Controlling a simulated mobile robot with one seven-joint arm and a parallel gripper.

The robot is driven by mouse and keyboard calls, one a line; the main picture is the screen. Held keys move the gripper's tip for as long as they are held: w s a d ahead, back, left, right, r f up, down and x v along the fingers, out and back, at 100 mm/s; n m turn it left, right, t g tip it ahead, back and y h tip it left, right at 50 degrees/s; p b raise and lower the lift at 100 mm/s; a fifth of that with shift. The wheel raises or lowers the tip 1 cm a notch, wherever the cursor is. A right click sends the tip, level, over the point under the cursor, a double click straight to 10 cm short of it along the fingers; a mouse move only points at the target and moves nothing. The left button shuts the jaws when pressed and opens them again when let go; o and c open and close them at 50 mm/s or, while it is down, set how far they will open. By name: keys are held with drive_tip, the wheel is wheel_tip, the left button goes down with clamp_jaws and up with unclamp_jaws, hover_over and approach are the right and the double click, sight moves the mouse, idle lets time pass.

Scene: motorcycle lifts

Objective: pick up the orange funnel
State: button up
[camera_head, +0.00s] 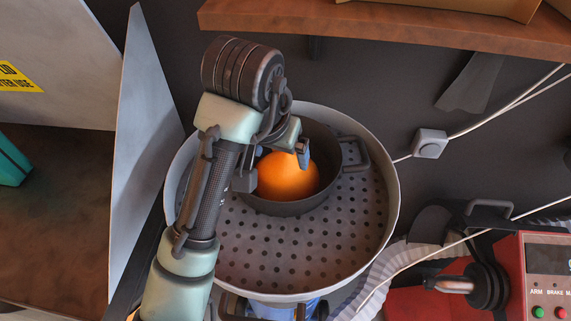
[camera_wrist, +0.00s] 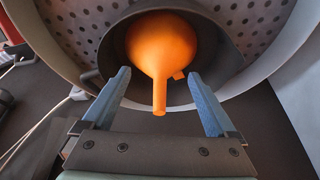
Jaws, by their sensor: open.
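The orange funnel (camera_head: 290,176) sits in a dark round pot with a side handle (camera_head: 350,155). In the wrist view the funnel (camera_wrist: 162,50) shows its rounded body, with its spout pointing toward my gripper and a small tab at its side. My gripper (camera_head: 272,168) is over the pot, and its arm hides part of the pot's left side. In the wrist view my gripper (camera_wrist: 163,88) is open, with its two blue fingers spread on either side of the funnel's spout. I see no contact between fingers and funnel.
The pot stands in a wide grey perforated basin (camera_head: 385,225). A brown shelf (camera_head: 400,28) overhangs at the top. A grey panel (camera_head: 145,130) stands at the left. A red control box (camera_head: 545,275), cables and a wall outlet (camera_head: 429,143) are at the right.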

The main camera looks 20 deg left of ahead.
sight(285, 157)
drive_tip(key=shift+w+a+r+p, duration=0.15)
drive_tip(key=shift+w+p, duration=0.35)
drive_tip(key=shift+w, duration=1.3)
drive_tip(key=p+x, duration=0.1)
drive_tip(key=x, duration=0.4)
clamp_jaws()
